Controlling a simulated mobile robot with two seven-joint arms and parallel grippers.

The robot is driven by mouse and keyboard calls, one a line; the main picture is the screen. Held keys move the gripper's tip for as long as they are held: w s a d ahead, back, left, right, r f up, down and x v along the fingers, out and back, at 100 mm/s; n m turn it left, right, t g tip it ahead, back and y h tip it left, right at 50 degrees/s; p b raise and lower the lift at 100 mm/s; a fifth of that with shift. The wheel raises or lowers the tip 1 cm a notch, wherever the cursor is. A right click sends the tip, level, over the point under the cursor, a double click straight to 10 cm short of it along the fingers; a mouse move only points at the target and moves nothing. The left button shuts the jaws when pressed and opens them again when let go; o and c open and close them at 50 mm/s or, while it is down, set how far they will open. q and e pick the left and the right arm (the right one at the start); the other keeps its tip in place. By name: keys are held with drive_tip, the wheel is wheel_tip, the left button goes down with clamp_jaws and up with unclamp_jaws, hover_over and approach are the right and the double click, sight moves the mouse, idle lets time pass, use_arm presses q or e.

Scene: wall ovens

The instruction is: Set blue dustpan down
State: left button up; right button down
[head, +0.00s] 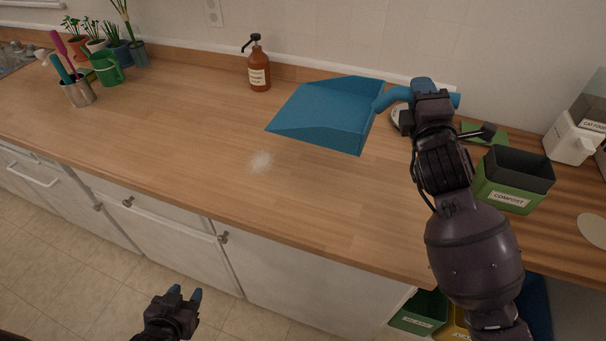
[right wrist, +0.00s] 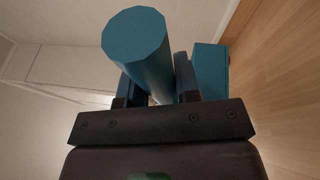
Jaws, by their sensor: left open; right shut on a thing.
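The blue dustpan (head: 328,112) is over the wooden counter at the back, its wide open edge toward the front left. It looks at or just above the counter surface; I cannot tell whether it touches. My right gripper (head: 424,88) is shut on the dustpan's handle. In the right wrist view the blue handle (right wrist: 145,50) sits between the two fingers, and part of the pan (right wrist: 210,72) shows to the right. My left gripper (head: 184,296) is open and empty, low in front of the cabinets, away from the counter.
A pale powder patch (head: 260,161) lies on the counter in front of the dustpan. A brown pump bottle (head: 258,66) stands behind left. A compost bin (head: 513,180) stands right of my right arm. The left middle of the counter (head: 170,120) is clear.

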drive_tip(key=shift+a+r+y, duration=0.15)
drive_tip(key=shift+a+y, duration=0.2)
drive_tip(key=shift+y, duration=0.05)
drive_tip(key=shift+r, duration=0.1)
drive_tip(key=shift+d, duration=0.1)
drive_tip(key=shift+f, duration=0.45)
drive_tip(key=shift+f+b, duration=1.65)
drive_tip(key=shift+f, duration=7.9)
